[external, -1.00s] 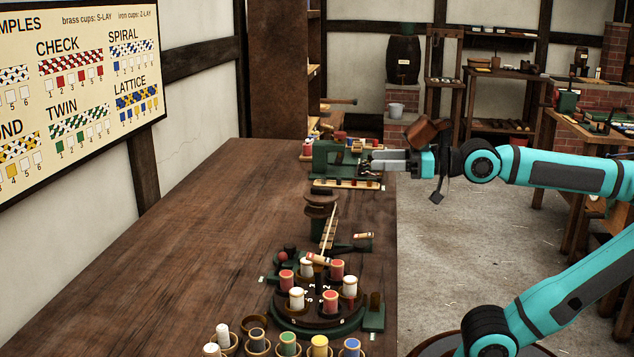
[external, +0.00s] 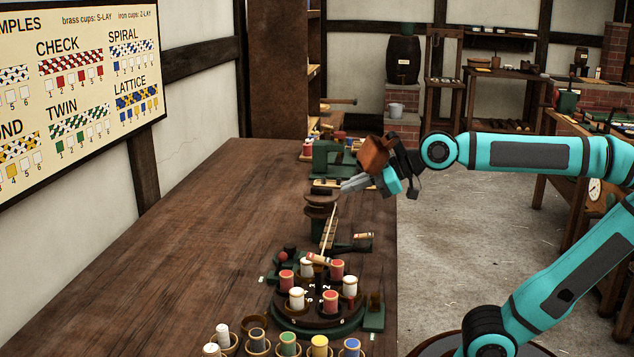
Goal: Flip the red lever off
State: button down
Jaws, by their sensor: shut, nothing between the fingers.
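A small red ball (external: 283,256) shows at the back left of the green round machine (external: 328,333) on the bench. It may be the red lever's knob; its shaft and position cannot be made out. My gripper (external: 345,186) is shut and empty. It points left and slightly down, above the bench's right side, near a dark brown spool-shaped stand (external: 320,207). It is well behind the red ball and apart from it.
The round machine carries several red and white bobbins. More bobbins in cups stand in front, including a blue one (external: 352,346). A green device (external: 330,160) stands behind my gripper. The bench's left side (external: 200,255) is clear. A sample board (external: 80,85) hangs on the wall.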

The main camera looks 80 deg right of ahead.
jog(key=w+f+n+g, duration=0.1)
jog(key=f+n, duration=0.1)
jog(key=w+f+n+g+y, duration=0.1)
jog(key=w+f+n+g, duration=0.1)
jog(key=w+f+n+g+y, duration=0.1)
jog(key=w+f+n, duration=0.1)
jog(key=shift+a+f+n+g, duration=0.1)
jog(key=shift+a+n+g, duration=0.2)
jog(key=shift+w+a+f+n+g+y, duration=0.3)
jog(key=shift+w+f+n+g+y, duration=0.4)
jog(key=shift+n, duration=0.5)
jog(key=shift+f, duration=0.1)
send_near(280, 265)
jog(key=a+f, duration=0.2)
jog(key=f, duration=0.1)
jog(key=shift+w+a+f, duration=0.1)
jog(key=shift+w+a, duration=0.05)
jog(key=shift+w, duration=0.25)
jog(key=shift+w, duration=0.1)
jog(key=shift+w+r+g, duration=0.2)
jog(key=shift+g, duration=0.1)
